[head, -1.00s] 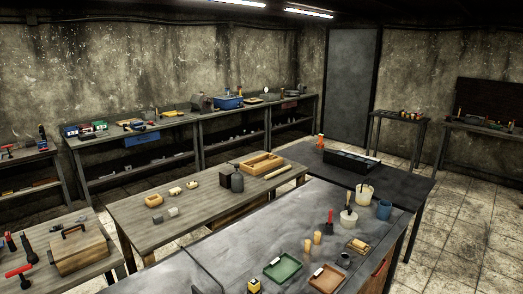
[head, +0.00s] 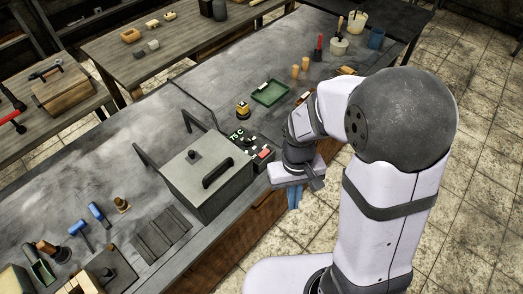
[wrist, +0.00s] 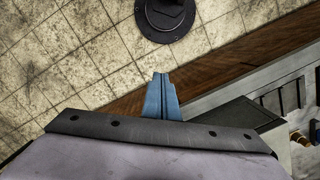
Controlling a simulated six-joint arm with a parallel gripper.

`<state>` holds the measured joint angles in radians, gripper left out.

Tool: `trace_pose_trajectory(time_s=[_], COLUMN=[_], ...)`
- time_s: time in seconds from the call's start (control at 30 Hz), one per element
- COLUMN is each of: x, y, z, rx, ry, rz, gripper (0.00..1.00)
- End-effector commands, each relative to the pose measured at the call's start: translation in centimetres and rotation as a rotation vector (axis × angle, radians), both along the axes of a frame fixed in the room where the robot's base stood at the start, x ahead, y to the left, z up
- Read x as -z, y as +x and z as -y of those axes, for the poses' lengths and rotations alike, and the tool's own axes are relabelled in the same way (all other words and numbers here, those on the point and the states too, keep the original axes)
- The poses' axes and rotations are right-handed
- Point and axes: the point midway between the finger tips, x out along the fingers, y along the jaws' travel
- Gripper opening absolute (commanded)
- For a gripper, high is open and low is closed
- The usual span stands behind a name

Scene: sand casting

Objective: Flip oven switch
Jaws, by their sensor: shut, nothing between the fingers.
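The oven (head: 196,178) is a grey box with a dark handle and a knob on its lid, on the grey workbench in the head view. A control unit (head: 240,143) with a green display reading about 75 C sits at its right side. A small red switch-like part (head: 263,154) is at that unit's front. My gripper (head: 294,202) has blue fingers that are shut and empty. It points down, to the right of the switch part and near the bench's front edge. In the wrist view the closed fingers (wrist: 161,82) show, but I cannot make out the switch.
A green tray (head: 270,92) and a yellow-black object (head: 243,108) lie behind the control unit. Blue-headed hammers (head: 80,230) and a dark slatted plate (head: 160,233) lie left of the oven. Tiled floor (head: 300,245) lies in front of the bench.

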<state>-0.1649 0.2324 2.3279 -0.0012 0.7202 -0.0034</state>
Motion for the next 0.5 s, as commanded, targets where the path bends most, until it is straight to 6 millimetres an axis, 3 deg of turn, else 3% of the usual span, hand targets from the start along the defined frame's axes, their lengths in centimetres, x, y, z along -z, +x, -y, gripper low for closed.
trace_pose_trajectory(time_s=[0.03,0.23,0.37,0.5], x=[1.0,1.6,1.0,-0.8], y=[2.0,8.9,13.0,17.3], z=[-0.8,-3.4,-5.0,-6.3], rx=[-0.016,-0.018,0.039,0.147], ry=[0.002,0.009,0.011,0.016], rz=[0.011,0.06,0.096,0.14], gripper=[0.0,0.0,0.0,0.0])
